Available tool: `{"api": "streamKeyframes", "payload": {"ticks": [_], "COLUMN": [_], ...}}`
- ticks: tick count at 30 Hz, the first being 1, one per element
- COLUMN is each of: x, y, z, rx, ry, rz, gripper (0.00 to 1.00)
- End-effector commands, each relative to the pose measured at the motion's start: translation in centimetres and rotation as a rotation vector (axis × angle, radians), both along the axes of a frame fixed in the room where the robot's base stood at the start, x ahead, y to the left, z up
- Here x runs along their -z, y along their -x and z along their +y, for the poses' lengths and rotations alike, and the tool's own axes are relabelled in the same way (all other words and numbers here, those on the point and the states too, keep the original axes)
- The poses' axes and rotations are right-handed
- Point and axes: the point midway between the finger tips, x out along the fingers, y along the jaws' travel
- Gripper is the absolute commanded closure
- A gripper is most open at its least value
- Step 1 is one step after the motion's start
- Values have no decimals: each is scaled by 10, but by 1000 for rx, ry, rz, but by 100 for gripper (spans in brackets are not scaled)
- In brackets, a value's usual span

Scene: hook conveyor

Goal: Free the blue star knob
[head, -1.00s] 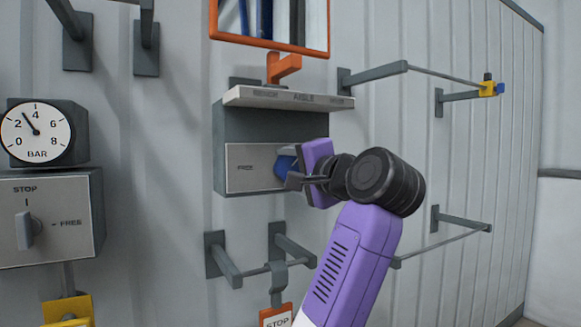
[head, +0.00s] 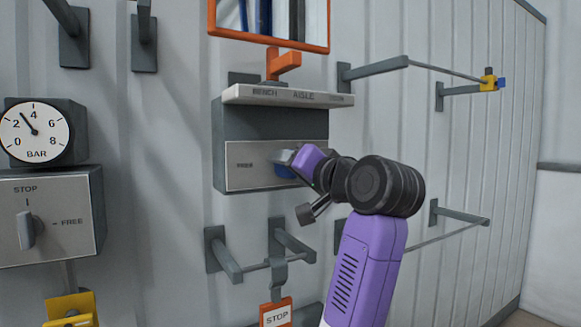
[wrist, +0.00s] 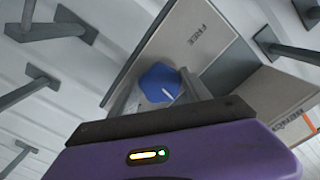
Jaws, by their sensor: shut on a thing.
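The blue star knob (head: 286,171) sits on the light front plate (head: 250,180) of the dark box on the wall, to the right of the word FREE. My gripper (head: 288,164) is shut on the knob and tilted in the head view, hiding much of it. In the wrist view, the knob (wrist: 160,82) lies between the grey fingers (wrist: 157,92), with a short white mark on its lower right side. The FREE label (wrist: 198,35) is above and right of the knob there; the mark does not point at it.
A shelf lip (head: 290,96) juts out above the plate, under an orange-framed mirror (head: 270,40). Brackets with a hanging STOP tag (head: 276,317) stand out below. A gauge (head: 35,131) and a STOP/FREE lever box (head: 80,235) are at left. Rails project at right.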

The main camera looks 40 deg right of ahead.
Motion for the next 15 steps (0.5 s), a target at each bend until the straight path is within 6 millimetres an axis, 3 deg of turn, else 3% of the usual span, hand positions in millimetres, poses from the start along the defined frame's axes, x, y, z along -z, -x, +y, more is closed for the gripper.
{"api": "streamKeyframes", "payload": {"ticks": [14, 15], "x": [3, 3], "y": [0, 0], "z": [1, 1], "rx": [-3, -3], "ry": [10, 10], "rz": [10, 10], "gripper": [85, 36]}}
